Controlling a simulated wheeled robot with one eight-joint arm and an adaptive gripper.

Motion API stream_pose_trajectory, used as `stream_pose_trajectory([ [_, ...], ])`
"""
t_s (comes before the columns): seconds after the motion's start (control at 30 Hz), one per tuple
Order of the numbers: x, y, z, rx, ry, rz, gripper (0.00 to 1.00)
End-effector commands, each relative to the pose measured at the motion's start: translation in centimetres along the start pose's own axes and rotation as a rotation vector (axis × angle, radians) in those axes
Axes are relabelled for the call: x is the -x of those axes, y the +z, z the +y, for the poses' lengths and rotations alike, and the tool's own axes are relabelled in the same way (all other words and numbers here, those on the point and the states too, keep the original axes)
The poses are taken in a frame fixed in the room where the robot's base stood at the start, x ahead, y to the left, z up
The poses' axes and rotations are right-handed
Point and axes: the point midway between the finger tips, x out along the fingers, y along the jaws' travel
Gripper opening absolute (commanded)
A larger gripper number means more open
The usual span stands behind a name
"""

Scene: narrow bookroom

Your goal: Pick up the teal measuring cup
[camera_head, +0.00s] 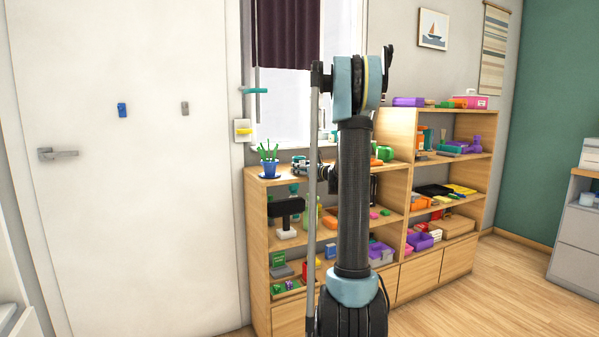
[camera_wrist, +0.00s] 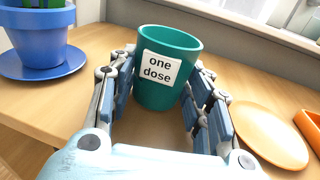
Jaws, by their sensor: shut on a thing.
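The teal measuring cup (camera_wrist: 170,50) stands upright between my gripper's fingers in the wrist view. It bears a white label reading "one dose". My gripper (camera_wrist: 160,95) is shut on the cup, with one finger against each side. The wooden shelf top is right below the cup; I cannot tell whether its base touches the wood.
A blue pot (camera_wrist: 38,32) on a blue saucer (camera_wrist: 72,64) is close on the left. A round wooden disc (camera_wrist: 268,134) lies on the right, with an orange thing (camera_wrist: 310,128) beyond it. The bookshelf (camera_head: 262,215) holds many small objects. Open floor (camera_head: 500,285) is at the right.

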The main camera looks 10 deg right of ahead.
Motion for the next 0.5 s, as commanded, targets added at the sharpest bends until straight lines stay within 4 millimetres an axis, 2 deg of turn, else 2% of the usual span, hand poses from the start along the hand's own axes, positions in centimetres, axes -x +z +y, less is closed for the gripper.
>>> stream_pose_trajectory([
  [0.17,0.1,1.9,0.0,0.000,0.000,0.000,0.21],
  [0.5,0.4,7.6,0.1,0.000,0.000,0.000,0.21],
])
